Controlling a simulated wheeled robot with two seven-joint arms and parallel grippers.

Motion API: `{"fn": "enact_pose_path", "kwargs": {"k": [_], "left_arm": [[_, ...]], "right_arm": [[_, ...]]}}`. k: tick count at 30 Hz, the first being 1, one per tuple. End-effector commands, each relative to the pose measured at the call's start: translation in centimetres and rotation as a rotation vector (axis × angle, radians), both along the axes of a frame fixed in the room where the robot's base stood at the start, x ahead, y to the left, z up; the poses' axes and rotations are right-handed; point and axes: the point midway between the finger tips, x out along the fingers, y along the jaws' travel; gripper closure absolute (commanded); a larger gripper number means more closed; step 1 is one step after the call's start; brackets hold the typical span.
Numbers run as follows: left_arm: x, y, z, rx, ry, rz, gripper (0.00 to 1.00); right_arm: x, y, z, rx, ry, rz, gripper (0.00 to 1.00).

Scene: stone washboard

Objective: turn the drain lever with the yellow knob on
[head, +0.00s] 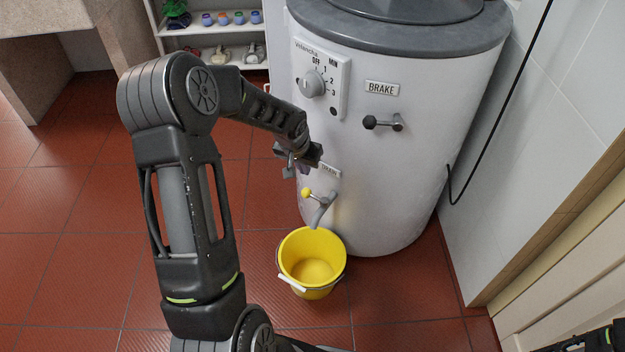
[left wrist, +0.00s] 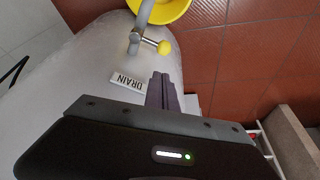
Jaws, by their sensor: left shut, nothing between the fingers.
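The drain lever's yellow knob (head: 306,193) sticks out to the left of the grey drain spout (head: 322,212), low on the white washing machine (head: 430,190). In the left wrist view the yellow knob (left wrist: 164,47) is on a short metal rod beside the spout (left wrist: 141,22). My left gripper (head: 293,172) is shut and empty, just above the knob and apart from it. Its closed fingers (left wrist: 163,88) point toward the lever, near the DRAIN label (left wrist: 128,81). At the lower right of the head view, part of my right arm shows; its fingers are not visible.
A yellow bucket (head: 312,285) stands on the red tile floor under the spout. A brake handle (head: 384,123) and a dial (head: 312,84) project from the machine above. Shelves (head: 210,41) stand behind at the left. A black cable (head: 497,110) hangs at the right.

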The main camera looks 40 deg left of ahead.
Motion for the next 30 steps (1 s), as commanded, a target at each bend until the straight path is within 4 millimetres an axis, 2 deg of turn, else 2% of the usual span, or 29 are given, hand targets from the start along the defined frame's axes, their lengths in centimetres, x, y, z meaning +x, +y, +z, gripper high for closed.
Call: {"fn": "enact_pose_path", "kwargs": {"k": [8, 21, 25, 30], "left_arm": [[0.3, 0.0, -1.0, -0.001, 0.001, 0.000, 1.00], [2.6, 0.5, -7.6, -0.002, 0.001, -0.001, 1.00], [3.1, 0.7, -8.9, -0.001, 0.000, 0.000, 1.00], [3.4, 0.8, -9.5, -0.002, -0.001, -0.001, 1.00]], "right_arm": [[0.1, -0.1, -0.4, -0.001, 0.000, -0.001, 1.00], [0.6, -0.5, -2.3, -0.009, -0.010, -0.014, 1.00], [0.7, -0.7, -2.7, -0.010, -0.012, -0.016, 1.00], [0.7, -0.7, -2.8, -0.011, -0.012, -0.017, 1.00]]}}
